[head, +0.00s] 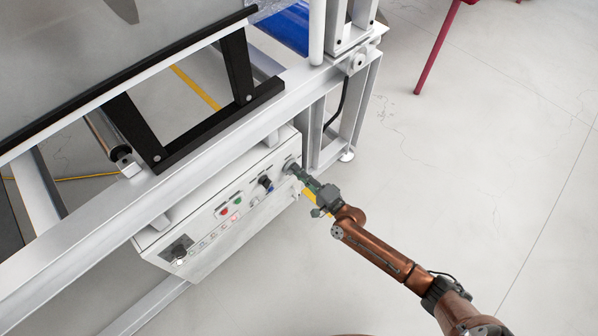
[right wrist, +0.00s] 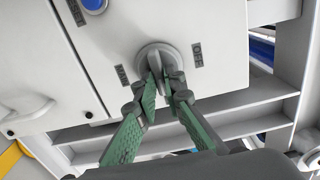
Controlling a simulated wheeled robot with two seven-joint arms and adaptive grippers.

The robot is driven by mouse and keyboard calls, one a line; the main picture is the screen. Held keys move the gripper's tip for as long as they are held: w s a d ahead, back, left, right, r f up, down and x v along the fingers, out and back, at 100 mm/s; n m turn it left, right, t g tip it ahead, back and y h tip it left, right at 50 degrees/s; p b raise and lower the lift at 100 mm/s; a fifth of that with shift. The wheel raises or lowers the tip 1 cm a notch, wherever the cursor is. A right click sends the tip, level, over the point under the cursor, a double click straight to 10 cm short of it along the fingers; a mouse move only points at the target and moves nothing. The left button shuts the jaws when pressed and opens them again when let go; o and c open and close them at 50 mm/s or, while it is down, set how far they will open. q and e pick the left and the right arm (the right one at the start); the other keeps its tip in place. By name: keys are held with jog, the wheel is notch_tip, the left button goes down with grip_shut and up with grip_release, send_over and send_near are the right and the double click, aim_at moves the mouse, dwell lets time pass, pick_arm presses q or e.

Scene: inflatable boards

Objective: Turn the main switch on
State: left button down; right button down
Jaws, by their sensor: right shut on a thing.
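The main switch (right wrist: 156,62) is a round grey rotary knob on a light panel, with an ON label (right wrist: 122,75) on its left and an OFF label (right wrist: 197,55) on its right in the right wrist view. My right gripper (right wrist: 163,82) has its green fingers on both sides of the knob's raised handle and is shut on it. The handle looks close to upright in that view, between the labels. In the head view my right gripper (head: 292,171) reaches the right end of the control box (head: 210,245), and its fingers cover most of the switch. My left gripper is out of view.
The box also carries red (head: 223,211) and green (head: 237,201) buttons, a black knob (head: 265,183) and another dark switch (head: 180,250). A white frame beam (head: 190,175) runs above it. Open floor (head: 450,180) lies to the right.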

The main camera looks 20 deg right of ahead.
jog(key=shift+d, duration=0.15)
jog(key=c, duration=2.2)
grip_release()
jog(key=shift+o, duration=0.9)
jog(key=v, duration=1.2)
